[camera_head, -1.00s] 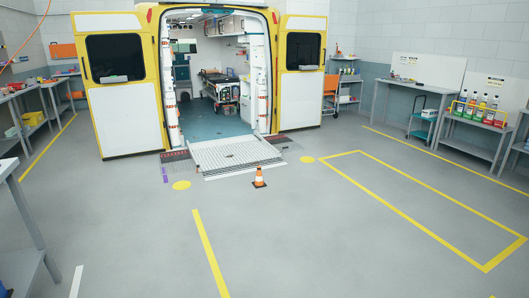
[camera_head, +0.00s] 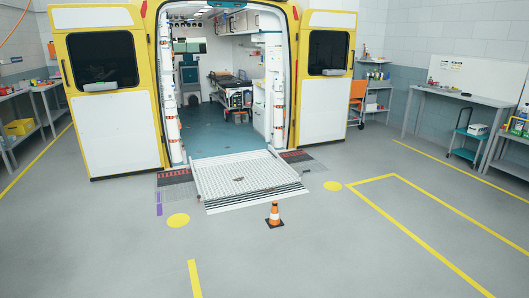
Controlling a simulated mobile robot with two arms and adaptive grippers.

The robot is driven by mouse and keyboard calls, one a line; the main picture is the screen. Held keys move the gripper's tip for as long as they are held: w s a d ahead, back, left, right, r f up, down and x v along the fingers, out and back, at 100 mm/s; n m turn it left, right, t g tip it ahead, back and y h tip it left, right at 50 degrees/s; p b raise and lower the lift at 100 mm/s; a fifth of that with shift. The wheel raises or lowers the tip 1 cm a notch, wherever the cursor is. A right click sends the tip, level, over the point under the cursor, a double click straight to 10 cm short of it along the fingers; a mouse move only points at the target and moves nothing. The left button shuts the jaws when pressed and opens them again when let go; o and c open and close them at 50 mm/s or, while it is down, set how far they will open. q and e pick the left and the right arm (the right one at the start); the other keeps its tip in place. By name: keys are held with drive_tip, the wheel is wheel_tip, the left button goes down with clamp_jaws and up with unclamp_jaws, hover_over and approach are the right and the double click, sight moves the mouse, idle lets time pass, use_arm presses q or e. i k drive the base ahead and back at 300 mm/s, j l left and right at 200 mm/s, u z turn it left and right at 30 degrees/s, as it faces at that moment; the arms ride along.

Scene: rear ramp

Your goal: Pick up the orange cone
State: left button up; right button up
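The orange cone (camera_head: 274,214) stands upright on the grey floor, a little in front of the lower edge of the ambulance ramp. It has a white band and a dark base. It is apart from the ramp. Neither of my grippers shows in the head view.
The metal ramp (camera_head: 240,177) slopes down from the open rear of the yellow and white ambulance (camera_head: 112,125). Workbenches line both walls. The floor before the cone is clear.

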sight(273, 220)
drive_tip(key=i, duration=2.15)
